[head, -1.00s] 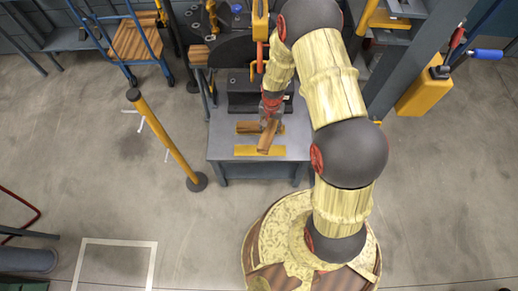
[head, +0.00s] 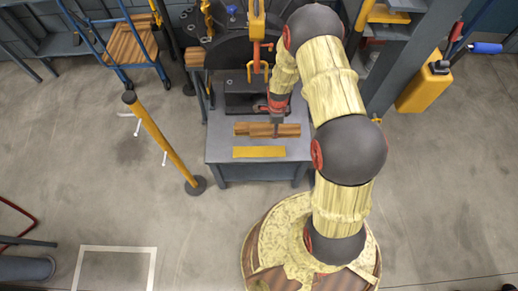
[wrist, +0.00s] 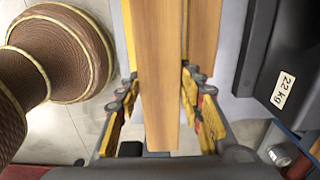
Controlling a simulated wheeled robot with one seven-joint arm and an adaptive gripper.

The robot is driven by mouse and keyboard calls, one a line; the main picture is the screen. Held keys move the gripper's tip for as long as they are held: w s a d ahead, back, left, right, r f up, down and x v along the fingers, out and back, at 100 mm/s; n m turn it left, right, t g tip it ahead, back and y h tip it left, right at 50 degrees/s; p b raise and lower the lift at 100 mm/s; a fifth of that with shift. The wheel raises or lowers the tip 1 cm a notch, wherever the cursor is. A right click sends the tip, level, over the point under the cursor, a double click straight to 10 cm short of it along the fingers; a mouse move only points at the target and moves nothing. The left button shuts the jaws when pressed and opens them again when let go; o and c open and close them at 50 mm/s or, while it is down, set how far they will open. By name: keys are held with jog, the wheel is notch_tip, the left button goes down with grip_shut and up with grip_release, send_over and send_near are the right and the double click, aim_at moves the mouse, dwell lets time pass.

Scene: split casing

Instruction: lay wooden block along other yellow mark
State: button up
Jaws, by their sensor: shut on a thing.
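My gripper (head: 276,128) is shut on a wooden block (head: 289,130) above the grey table. In the wrist view the block (wrist: 162,60) runs lengthwise between the two fingers. In the head view it lies level, roughly parallel to the near yellow mark (head: 259,152), which is bare. A second brown wooden piece (head: 245,128) shows behind and left of the held block, partly covered by it; its edge also shows right of the block in the wrist view (wrist: 203,25). A yellow strip (wrist: 128,40) shows left of the block there. The gap below the held block cannot be judged.
A dark machine base (head: 245,97) stands at the table's back; a dark body marked 22 kg (wrist: 265,60) is close on the right in the wrist view. The grey table (head: 220,156) is clear around the near mark. A yellow post (head: 160,140) stands left.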

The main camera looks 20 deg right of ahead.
jog(key=a+f, duration=0.2)
jog(key=s+a+f+b, duration=0.1)
jog(key=a+f, duration=0.1)
jog(key=a, duration=0.1)
jog(key=a+f+b, duration=0.1)
jog(key=a+f, duration=0.1)
jog(key=f, duration=0.1)
jog(key=shift+s+a, duration=0.25)
jog(key=shift+a, duration=0.05)
jog(key=f+b, duration=0.2)
jog(key=f, duration=0.1)
jog(key=shift+a+f, duration=0.2)
jog(key=shift+f, duration=0.05)
jog(key=shift+r, duration=0.1)
jog(key=o, duration=1.5)
jog(key=shift+f, duration=0.2)
jog(key=shift+c, duration=0.2)
